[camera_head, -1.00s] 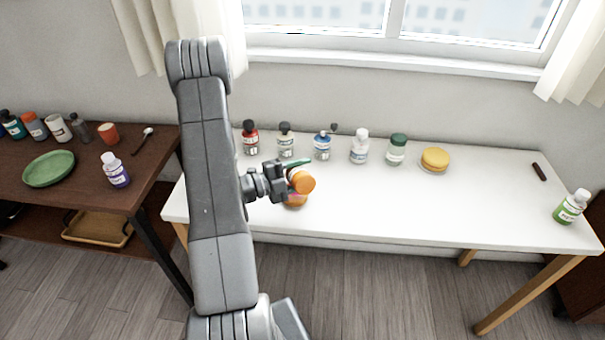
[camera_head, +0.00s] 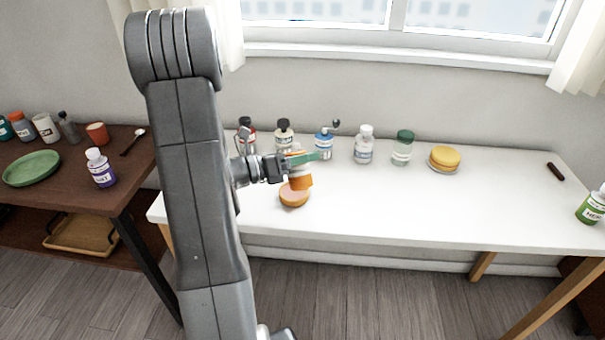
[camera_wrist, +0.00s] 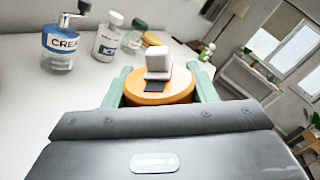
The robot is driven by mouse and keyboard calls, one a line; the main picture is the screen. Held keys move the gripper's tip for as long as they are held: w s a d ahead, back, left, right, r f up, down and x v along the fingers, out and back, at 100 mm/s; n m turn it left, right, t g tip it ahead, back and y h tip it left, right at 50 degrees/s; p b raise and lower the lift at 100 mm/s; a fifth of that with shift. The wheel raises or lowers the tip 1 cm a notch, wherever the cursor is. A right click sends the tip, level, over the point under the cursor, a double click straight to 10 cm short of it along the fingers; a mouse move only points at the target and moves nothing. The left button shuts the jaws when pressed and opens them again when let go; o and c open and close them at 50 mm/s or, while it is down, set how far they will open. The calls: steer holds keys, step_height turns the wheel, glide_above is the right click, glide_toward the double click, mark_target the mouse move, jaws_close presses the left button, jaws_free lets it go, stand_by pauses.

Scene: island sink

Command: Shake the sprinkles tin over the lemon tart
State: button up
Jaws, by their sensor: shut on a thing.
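My gripper (camera_head: 298,160), with green fingers, is shut on the sprinkles tin (camera_head: 301,181). The tin has an orange and white body and is tilted in the head view. In the wrist view the orange round end of the tin (camera_wrist: 180,96) shows between the fingers, with a white block-like part on it. A round tart (camera_head: 293,198) with an orange-tan side and a pale pinkish top sits on the white table, just below the tin. The tin hides part of it; whether they touch I cannot tell. The tart does not show in the wrist view.
A yellow round item (camera_head: 444,157) sits farther right.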

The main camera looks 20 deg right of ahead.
steer(key=m+b, duration=0.4)
steer(key=m, duration=0.1)
steer(key=shift+r+b, duration=0.25)
steer(key=shift+b, duration=0.15)
steer(key=shift+r+m+b, duration=0.35)
steer(key=shift+m+b, duration=0.3)
steer(key=shift+m, duration=0.05)
steer(key=shift+r, duration=0.2)
